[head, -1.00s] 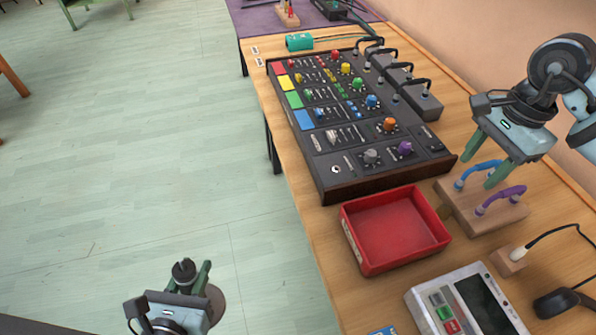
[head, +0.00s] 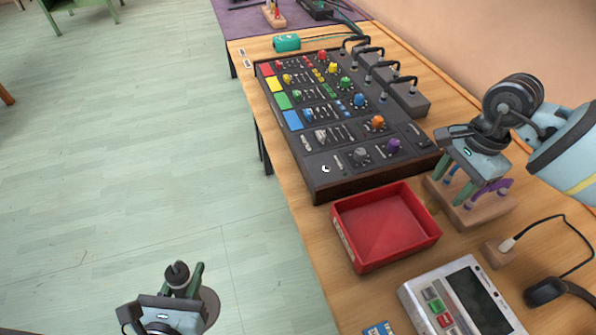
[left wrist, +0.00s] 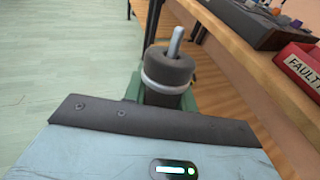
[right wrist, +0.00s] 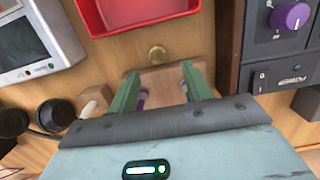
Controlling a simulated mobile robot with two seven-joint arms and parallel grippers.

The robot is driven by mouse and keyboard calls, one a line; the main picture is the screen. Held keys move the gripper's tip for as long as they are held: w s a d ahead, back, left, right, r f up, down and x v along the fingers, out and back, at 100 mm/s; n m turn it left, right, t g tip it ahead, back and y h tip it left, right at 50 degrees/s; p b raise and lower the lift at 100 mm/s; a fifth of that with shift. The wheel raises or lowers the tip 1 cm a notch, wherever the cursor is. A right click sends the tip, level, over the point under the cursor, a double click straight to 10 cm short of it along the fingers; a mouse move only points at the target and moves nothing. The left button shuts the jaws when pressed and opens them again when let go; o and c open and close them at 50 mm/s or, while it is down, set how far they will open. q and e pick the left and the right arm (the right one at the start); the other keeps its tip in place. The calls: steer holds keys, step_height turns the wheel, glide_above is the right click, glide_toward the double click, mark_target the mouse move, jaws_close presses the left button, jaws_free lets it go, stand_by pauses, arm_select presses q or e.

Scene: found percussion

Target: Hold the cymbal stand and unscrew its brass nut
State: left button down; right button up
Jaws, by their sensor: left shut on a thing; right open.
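The cymbal stand (head: 177,272) is upright in my left gripper (head: 183,282), which is shut on it. Its round grey base (head: 211,302) shows below, over the floor. In the left wrist view, the stand's top (left wrist: 168,70) has a dark round pad, a pale ring under it and a bare silver rod; no nut shows on the rod. A round brass piece, apparently the brass nut (right wrist: 157,54), lies on the table between the red tray and the wooden cable block. My right gripper (head: 456,198) is open and empty above that block, its fingers on the block's near side of the nut in its wrist view.
The red tray (head: 337,222) stands at the table's front edge. The mixing console (head: 322,171) is behind it. The wooden block (head: 486,214) carries blue and purple cables. A grey meter (head: 415,300) and black headphones (head: 548,291) lie nearer. Open floor is to the left.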

mark_target(435, 204)
steer(key=shift+s+a+f+p, duration=0.1)
steer(key=shift+a+f, duration=0.05)
steer(key=shift+f, duration=0.7)
steer(key=shift+s+a+f+p, duration=0.1)
steer(key=shift+a+f, duration=0.05)
steer(key=shift+f, duration=0.7)
steer(key=shift+s+a+f+p, duration=0.1)
steer(key=shift+a+f, duration=0.05)
steer(key=shift+f, duration=0.7)
steer(key=shift+c, duration=0.2)
jaws_close()
step_height(435, 204, up, 10)
